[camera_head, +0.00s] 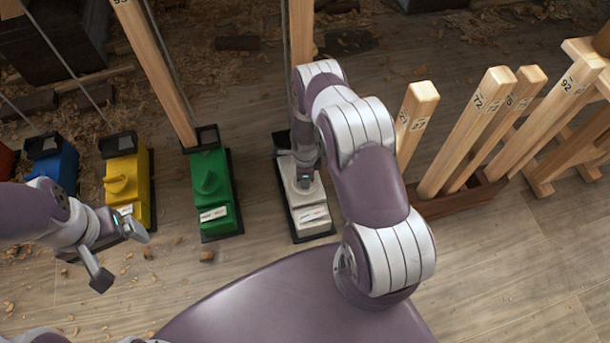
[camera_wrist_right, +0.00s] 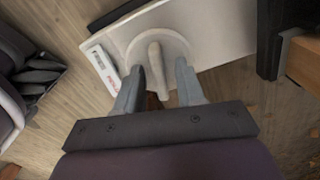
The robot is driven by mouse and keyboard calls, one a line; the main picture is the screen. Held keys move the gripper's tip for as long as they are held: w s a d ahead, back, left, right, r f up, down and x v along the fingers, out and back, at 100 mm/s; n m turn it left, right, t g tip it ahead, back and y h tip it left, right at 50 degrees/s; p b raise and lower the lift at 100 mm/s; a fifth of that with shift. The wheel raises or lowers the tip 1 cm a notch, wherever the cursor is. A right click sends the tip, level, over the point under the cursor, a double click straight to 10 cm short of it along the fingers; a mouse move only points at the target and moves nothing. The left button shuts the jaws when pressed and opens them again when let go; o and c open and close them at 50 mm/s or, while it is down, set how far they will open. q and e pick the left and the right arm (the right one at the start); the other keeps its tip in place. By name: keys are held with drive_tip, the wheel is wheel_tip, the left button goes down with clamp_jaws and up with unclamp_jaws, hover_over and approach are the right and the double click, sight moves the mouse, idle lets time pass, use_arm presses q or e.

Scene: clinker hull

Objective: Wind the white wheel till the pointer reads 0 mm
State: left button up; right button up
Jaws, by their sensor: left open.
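The white box (camera_head: 309,205) stands on a dark base on the floor, at the foot of a wooden post. Its round white wheel (camera_wrist_right: 178,43) with a raised bar grip (camera_wrist_right: 156,62) shows in the right wrist view. My right gripper (camera_head: 305,180) is over the box and mostly hides the wheel in the head view. In the wrist view its fingers (camera_wrist_right: 159,76) stand open on either side of the bar, with gaps visible. A pale label (camera_wrist_right: 103,65) with a red mark is on the box; its pointer reading is illegible. My left gripper (camera_head: 121,256) is open and empty.
Green (camera_head: 211,188), yellow (camera_head: 127,180) and blue (camera_head: 52,160) boxes stand in a row to the left. A dark rack (camera_head: 455,203) of numbered wooden posts stands right. Shavings litter the floor; floor at the lower right is clear.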

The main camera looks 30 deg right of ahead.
wheel_tip(320, 180, up, 13)
drive_tip(key=p, duration=0.6)
drive_tip(key=shift+f, duration=0.15)
